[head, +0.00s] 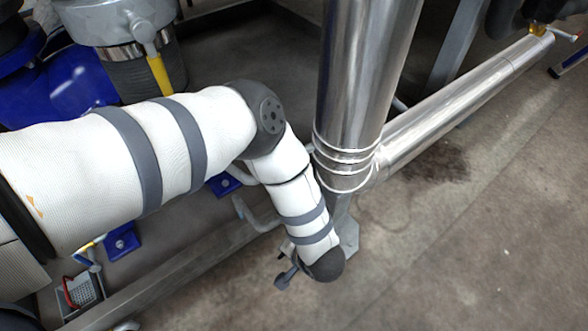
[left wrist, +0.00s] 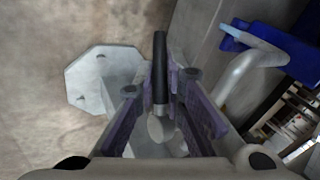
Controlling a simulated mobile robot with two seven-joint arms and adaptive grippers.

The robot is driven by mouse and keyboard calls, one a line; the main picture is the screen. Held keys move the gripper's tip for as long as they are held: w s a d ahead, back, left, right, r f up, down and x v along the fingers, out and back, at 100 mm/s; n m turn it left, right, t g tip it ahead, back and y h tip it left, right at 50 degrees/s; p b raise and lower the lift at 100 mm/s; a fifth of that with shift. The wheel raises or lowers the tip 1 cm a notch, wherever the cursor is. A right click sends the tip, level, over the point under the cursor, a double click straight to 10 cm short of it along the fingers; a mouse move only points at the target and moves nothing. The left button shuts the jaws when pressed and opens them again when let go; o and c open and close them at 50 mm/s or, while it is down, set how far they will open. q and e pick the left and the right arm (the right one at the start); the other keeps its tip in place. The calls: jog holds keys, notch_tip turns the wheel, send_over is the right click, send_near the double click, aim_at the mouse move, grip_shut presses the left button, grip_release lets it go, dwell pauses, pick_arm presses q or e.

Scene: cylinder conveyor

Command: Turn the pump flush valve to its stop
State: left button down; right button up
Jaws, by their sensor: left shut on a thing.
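In the left wrist view, a lever with a black handle (left wrist: 160,65) and a rounded metal end (left wrist: 160,128) lies between the fingers of my left gripper (left wrist: 164,92). The gripper is shut on this lever, with the black handle reaching out past the fingertips. I take it to be the flush valve's handle; the valve body is hidden. In the head view, my left arm reaches down beside the lower end of a steel pipe (head: 365,90), and its wrist hides most of the gripper and the lever. My right gripper is in neither view.
A thinner steel pipe (head: 465,95) runs off to the upper right. A grey pipe with a flat octagonal foot (left wrist: 92,80) stands close to the gripper. A bent grey tube (left wrist: 245,75) and blue bracket (left wrist: 270,45) are at its right. Open floor (head: 470,250) lies to the right.

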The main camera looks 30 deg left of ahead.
pick_arm(q)
jog(key=g+b, duration=0.2)
jog(key=g+y+b, duration=0.1)
jog(key=shift+s+r+m, duration=0.25)
jog(key=shift+m, duration=0.15)
jog(key=shift+s+r+m+g+y+b, duration=0.1)
jog(key=shift+r+m+g+y+b, duration=0.25)
jog(key=shift+g+b, duration=0.5)
jog(key=shift+r+g+b, duration=0.25)
jog(key=shift+r+b, duration=0.1)
jog(key=shift+b, duration=0.25)
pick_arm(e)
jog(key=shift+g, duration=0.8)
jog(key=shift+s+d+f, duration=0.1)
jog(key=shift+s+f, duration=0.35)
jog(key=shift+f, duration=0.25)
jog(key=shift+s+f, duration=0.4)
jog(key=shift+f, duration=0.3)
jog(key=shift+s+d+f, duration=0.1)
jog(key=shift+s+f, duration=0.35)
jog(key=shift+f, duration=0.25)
pick_arm(q)
jog(key=shift+r, duration=0.1)
jog(key=c, duration=1.7)
grip_release()
jog(key=shift+o, duration=0.2)
jog(key=shift+a, duration=0.1)
